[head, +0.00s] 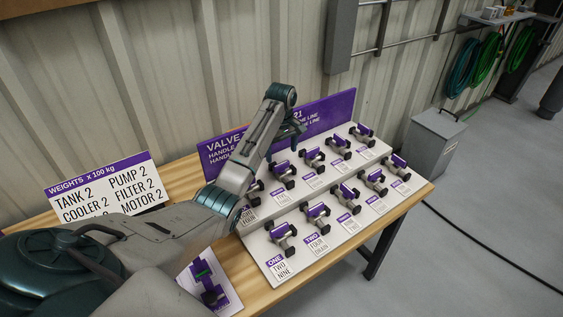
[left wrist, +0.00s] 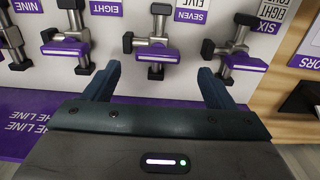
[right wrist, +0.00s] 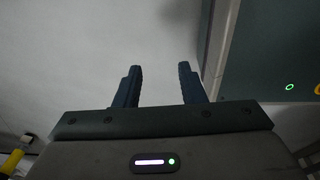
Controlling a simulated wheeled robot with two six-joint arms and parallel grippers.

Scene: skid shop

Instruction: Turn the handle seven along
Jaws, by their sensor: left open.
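The valve labelled SEVEN (left wrist: 191,16) stands upside down in the left wrist view, its purple handle (left wrist: 157,57) lying crosswise over a grey stem with dark ends. In the head view this valve (head: 283,170) is in the back row of the sloped white board, close under my left gripper. My left gripper (left wrist: 158,82) is open and empty, its fingers apart on either side of the handle's line; they do not appear to touch it. It also shows in the head view (head: 287,143). My right gripper (right wrist: 158,85) is open and empty in the right wrist view.
Neighbouring valves EIGHT (left wrist: 68,45) and SIX (left wrist: 235,58) flank SEVEN closely. A purple sign (head: 325,115) rises behind the board. The wooden table (head: 390,212) also bears a weights sign (head: 105,188). A grey bin (head: 433,140) stands on the floor to the right.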

